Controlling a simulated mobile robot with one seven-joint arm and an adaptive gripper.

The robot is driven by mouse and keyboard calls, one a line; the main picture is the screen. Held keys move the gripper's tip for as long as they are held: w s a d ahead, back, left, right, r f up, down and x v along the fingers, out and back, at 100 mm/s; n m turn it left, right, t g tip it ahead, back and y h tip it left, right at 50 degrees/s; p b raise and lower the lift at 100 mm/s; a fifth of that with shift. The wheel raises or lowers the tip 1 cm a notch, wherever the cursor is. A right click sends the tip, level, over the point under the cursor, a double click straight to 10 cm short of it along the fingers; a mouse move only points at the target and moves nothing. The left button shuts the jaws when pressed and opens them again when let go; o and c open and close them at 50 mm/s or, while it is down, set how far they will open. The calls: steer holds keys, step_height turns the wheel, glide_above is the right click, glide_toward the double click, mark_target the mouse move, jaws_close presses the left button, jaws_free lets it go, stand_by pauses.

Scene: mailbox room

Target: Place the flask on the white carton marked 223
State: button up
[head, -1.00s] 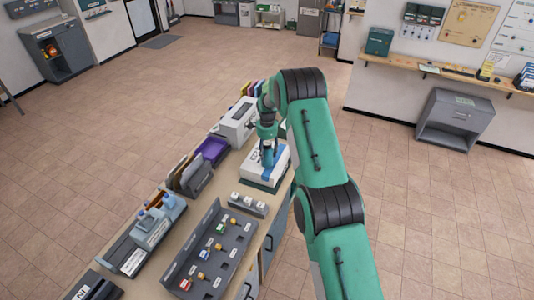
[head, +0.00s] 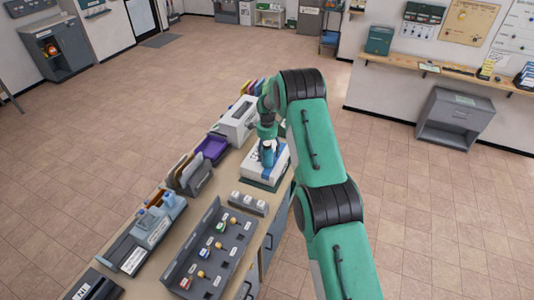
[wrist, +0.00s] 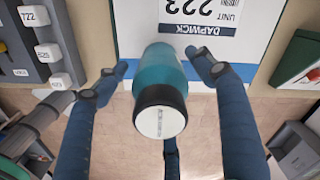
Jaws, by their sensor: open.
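The flask (wrist: 160,75) is a teal cylinder with a black rim and a pale lid facing the wrist camera. It appears to stand upright on the white carton (wrist: 137,22), just by the printed 223 label, though its base contact is hidden. The carton, with a blue band, lies on the counter in the head view (head: 278,163). The flask shows there as a small dark blue-teal shape (head: 268,155). My gripper (wrist: 155,72) is open, its blue fingers spread on both sides of the flask with visible gaps. In the head view my gripper (head: 267,143) is directly above the carton.
A grey block with white numbered buttons (head: 248,203) and a rack with coloured keys (head: 212,250) stand nearer on the counter. A purple tray (head: 211,149) and a white-grey box (head: 238,122) are beyond and left. Open tiled floor lies on both sides.

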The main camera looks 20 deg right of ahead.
mark_target(267, 143)
steer(key=shift+r, duration=0.15)
step_height(267, 143, up, 11)
steer(key=shift+r+b, duration=0.15)
steer(key=shift+b, duration=0.85)
steer(key=shift+r, duration=0.35)
steer(key=shift+r, duration=0.1)
